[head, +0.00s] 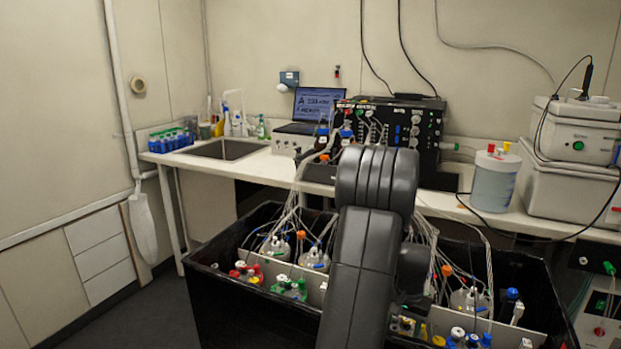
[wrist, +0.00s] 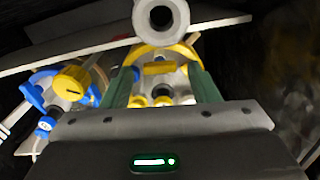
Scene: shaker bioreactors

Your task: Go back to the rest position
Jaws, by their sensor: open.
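In the head view my dark arm rises in the middle foreground and reaches down into the black shaker tub (head: 240,318). My gripper is hidden there. In the wrist view my gripper (wrist: 160,78) is open, with a green finger on each side. Between and beyond the fingers is a vessel top with yellow and white fittings (wrist: 158,90). I cannot tell whether the fingers touch it. A white round port with a dark hole (wrist: 160,18) sits just past the fingertips.
A yellow-capped fitting with blue clamps (wrist: 72,84) lies left of the fingers. A pale divider bar (wrist: 60,55) crosses behind. Glass vessels with tubing (head: 278,246) fill the tub. Behind are the bench (head: 255,168), black control unit (head: 415,125), laptop (head: 316,105) and white container (head: 494,180).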

